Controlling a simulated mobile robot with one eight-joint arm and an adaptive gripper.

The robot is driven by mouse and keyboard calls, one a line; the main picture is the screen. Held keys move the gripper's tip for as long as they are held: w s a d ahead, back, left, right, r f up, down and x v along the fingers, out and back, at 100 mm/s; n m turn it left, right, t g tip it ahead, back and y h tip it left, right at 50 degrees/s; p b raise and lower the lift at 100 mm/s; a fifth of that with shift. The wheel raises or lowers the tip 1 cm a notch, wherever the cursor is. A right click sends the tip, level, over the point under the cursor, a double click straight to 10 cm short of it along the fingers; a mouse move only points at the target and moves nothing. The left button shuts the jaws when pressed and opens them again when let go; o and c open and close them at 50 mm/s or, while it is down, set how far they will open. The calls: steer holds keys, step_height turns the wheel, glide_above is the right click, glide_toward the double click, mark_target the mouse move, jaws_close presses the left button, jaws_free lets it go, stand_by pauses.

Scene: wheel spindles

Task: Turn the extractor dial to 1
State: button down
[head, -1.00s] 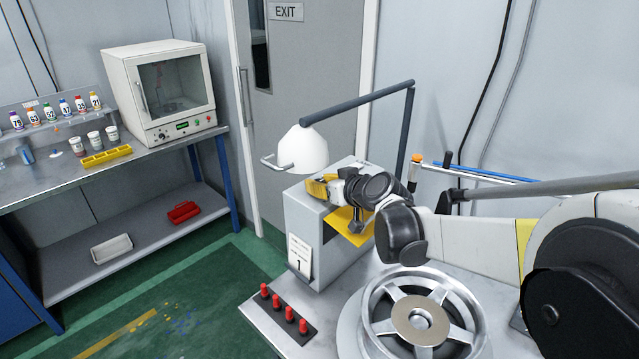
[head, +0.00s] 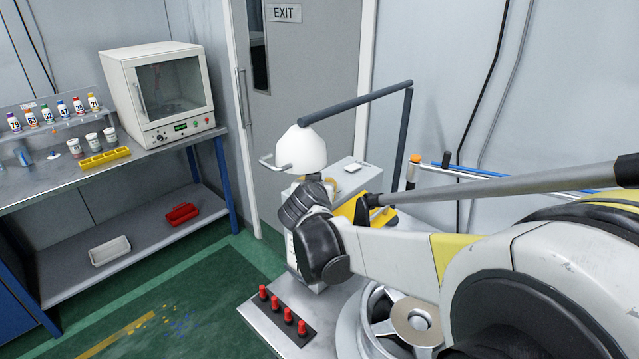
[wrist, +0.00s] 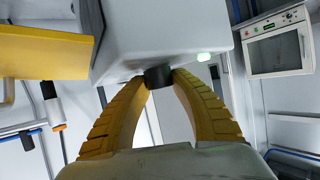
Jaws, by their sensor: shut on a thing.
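The extractor dial (wrist: 158,76) is a dark round knob on the face of the pale extractor box (wrist: 165,25). In the wrist view my gripper (wrist: 160,80) has its two yellow ribbed fingers closed on the dial from both sides. No mark or number on the dial can be read. In the head view my arm covers the front of the box (head: 343,172), so the dial and my fingertips are hidden there. The white extractor hood (head: 301,150) hangs above my wrist.
A yellow flap (head: 352,207) juts from the box. Several red pegs (head: 283,308) stand in a dark strip on the bench front, beside a spoked wheel (head: 405,318). A white oven (head: 160,95) sits on the left bench.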

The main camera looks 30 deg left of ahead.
steer(key=shift+m+t+h, duration=0.5)
steer(key=shift+m+h, duration=1.2)
steer(key=shift+h, duration=0.1)
steer(key=shift+f+h, duration=0.15)
steer(key=shift+h, duration=0.15)
steer(key=c, duration=1)
jaws_free()
steer(key=shift+c, duration=0.2)
steer(key=shift+s, duration=0.1)
steer(key=shift+s, duration=0.2)
steer(key=s, duration=1.2)
steer(key=shift+s+d+r, duration=0.3)
steer(key=shift+d, duration=0.15)
